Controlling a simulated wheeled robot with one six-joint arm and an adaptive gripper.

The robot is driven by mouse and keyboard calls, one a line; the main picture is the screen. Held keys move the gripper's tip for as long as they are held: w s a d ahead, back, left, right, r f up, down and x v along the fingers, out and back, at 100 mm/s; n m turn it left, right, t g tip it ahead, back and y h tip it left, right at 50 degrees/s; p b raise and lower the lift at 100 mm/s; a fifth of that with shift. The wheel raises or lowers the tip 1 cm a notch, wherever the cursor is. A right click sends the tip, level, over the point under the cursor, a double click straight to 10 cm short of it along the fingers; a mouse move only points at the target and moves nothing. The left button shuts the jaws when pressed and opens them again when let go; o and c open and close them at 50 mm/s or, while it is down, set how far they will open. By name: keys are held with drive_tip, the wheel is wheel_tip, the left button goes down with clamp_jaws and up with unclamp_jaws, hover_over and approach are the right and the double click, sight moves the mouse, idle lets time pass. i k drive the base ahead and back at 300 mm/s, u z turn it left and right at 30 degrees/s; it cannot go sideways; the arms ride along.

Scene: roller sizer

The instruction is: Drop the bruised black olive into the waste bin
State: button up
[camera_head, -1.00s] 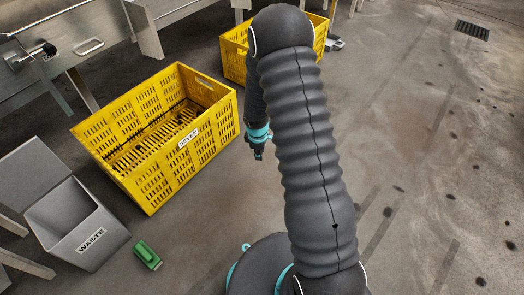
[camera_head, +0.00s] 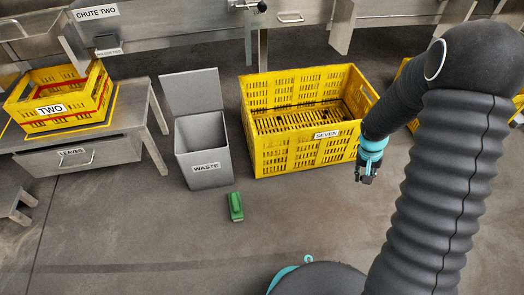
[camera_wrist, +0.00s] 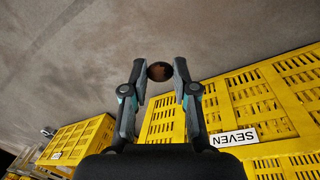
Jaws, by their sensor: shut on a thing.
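My gripper (camera_wrist: 161,76) is shut on the black olive (camera_wrist: 160,71), a small dark ball with a brownish patch, held between the fingertips in the wrist view. In the head view my gripper (camera_head: 366,174) hangs just right of the yellow crate labelled SEVEN, and the olive cannot be made out there. The grey waste bin (camera_head: 206,172), labelled WASTE, stands on the floor left of that crate with its lid raised. My gripper is well to the right of the bin.
The yellow crate SEVEN (camera_head: 285,157) stands between the bin and my gripper. A green object (camera_head: 235,206) lies on the floor in front of the bin. A metal bench with a drawer (camera_head: 85,154) and crate TWO (camera_head: 52,109) are at left.

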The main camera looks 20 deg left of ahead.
sight(227, 176)
drive_tip(key=u, duration=1.55)
